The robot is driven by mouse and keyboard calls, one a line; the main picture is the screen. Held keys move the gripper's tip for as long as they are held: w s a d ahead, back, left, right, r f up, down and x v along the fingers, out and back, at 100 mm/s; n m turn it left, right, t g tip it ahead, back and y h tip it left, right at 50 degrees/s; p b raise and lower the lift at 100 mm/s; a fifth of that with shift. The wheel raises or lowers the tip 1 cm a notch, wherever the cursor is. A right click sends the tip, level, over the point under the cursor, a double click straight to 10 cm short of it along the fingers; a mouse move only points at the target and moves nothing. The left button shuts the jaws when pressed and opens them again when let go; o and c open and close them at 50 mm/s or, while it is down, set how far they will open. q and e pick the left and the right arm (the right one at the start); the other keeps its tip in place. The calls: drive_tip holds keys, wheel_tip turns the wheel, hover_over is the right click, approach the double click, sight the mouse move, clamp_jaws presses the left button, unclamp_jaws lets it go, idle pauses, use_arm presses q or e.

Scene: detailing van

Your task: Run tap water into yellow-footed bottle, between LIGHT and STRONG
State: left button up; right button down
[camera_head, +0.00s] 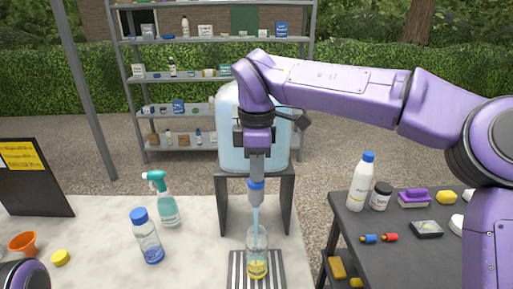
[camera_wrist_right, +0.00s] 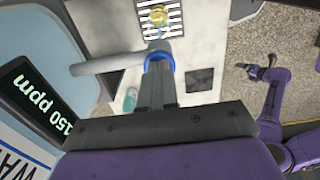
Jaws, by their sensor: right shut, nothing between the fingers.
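The clear yellow-footed bottle (camera_head: 257,258) stands upright on the striped drain grate (camera_head: 237,262); its yellow part also shows in the wrist view (camera_wrist_right: 158,15). A thin pale-blue stream runs from the tap down to its mouth. The tap's blue collar (camera_head: 257,185) is just below my right gripper (camera_head: 257,172), and its grey spout (camera_wrist_right: 105,62) shows in the wrist view. My right gripper is shut and empty, pointing down at the tap. LIGHT and STRONG marks and the water level are too small to read. My left gripper (camera_wrist_right: 254,71) shows small in the wrist view.
A large pale-blue water tank (camera_head: 230,145) stands behind the tap. A blue-capped bottle (camera_head: 149,240) and teal spray bottle (camera_head: 164,203) stand left on the counter. A display (camera_wrist_right: 40,105) reads 150 ppm. A dark side table (camera_head: 350,215) holds bottles and small items.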

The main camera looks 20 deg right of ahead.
wheel_tip(320, 180, up, 4)
drive_tip(key=shift+w+f+p, duration=0.1)
drive_tip(key=shift+p, duration=1.1)
wheel_tip(320, 180, up, 10)
